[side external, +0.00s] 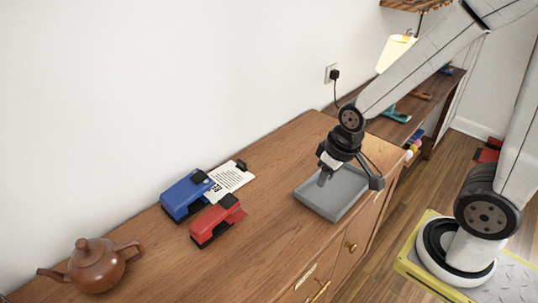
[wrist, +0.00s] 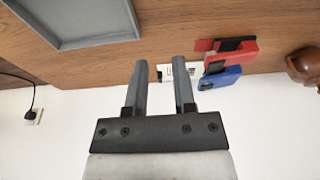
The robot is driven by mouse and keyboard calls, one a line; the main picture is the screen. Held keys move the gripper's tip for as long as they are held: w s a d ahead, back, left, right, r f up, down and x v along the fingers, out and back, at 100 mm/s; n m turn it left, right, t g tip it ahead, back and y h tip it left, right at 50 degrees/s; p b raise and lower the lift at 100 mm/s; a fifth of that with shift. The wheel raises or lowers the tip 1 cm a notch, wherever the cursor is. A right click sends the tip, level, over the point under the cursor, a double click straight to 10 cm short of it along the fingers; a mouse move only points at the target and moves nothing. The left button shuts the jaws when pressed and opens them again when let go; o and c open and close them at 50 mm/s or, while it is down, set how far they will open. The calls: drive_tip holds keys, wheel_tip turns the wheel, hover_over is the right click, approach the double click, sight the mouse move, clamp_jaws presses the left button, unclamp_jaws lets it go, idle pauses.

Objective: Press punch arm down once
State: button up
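A blue hole punch (side external: 184,195) stands on the wooden cabinet near the wall, with a printed sheet of paper (side external: 229,179) at its right end. A red hole punch (side external: 215,221) stands in front of it. In the wrist view the red punch (wrist: 230,54) and blue punch (wrist: 220,77) show right of the fingers, with part of the paper (wrist: 170,73) between the fingertips. My gripper (side external: 325,179) is above the grey tray, to the right of both punches and apart from them. Its two fingers (wrist: 160,65) are spread with nothing held between them.
A grey tray (side external: 343,207) lies on the cabinet top (side external: 165,265) below my gripper. A brown teapot (side external: 96,266) stands at the left end. A black plug (side external: 334,75) with a cord is on the wall. The wood between the tray and the punches is clear.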

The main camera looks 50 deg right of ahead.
drive_tip(key=shift+w, duration=0.1)
clamp_jaws()
drive_tip(key=n+g+y, duration=0.1)
drive_tip(key=n+g, duration=0.2)
drive_tip(key=n, duration=1.5)
approach(200, 175)
drive_tip(key=shift+s, duration=0.2)
drive_tip(key=shift+f, duration=0.25)
drive_tip(key=shift+a+f, duration=0.15)
drive_tip(key=shift+f, duration=1.5)
drive_tip(key=shift+a+f, duration=0.15)
drive_tip(key=shift+f, duration=1.5)
